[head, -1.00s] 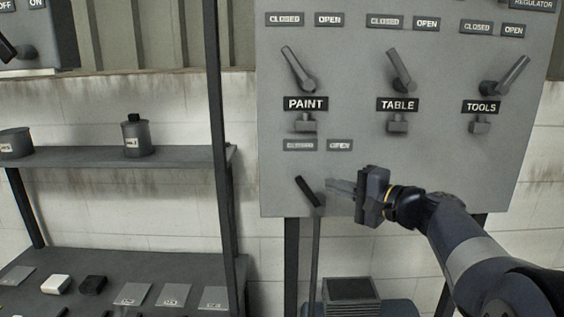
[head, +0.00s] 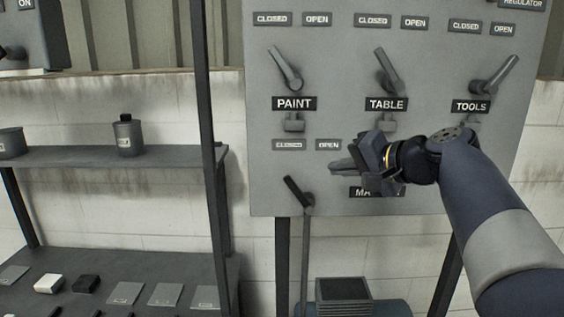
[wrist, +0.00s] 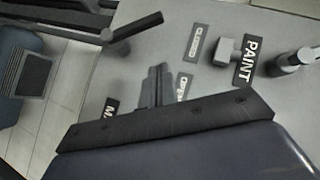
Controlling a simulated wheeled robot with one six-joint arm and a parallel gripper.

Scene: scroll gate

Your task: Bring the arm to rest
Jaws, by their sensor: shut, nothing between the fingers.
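My gripper (head: 340,166) is shut and empty in the head view. It is in front of the grey valve panel (head: 265,185), above the dark label beginning "MA" (head: 362,192), which it partly hides. The lower lever (head: 299,192) is left of and below the fingertips, apart from them in the picture. In the wrist view the shut fingers (wrist: 155,84) point toward the panel, and the lever (wrist: 135,28) shows beyond them at the upper left. My arm reaches in from the right.
Levers marked PAINT (head: 285,68), TABLE (head: 387,68) and TOOLS (head: 496,74) stand out from the panel above my gripper. A dark shelf rack (head: 208,120) with a canister (head: 128,137) is at the left. A dark ribbed box (head: 343,290) sits below the panel.

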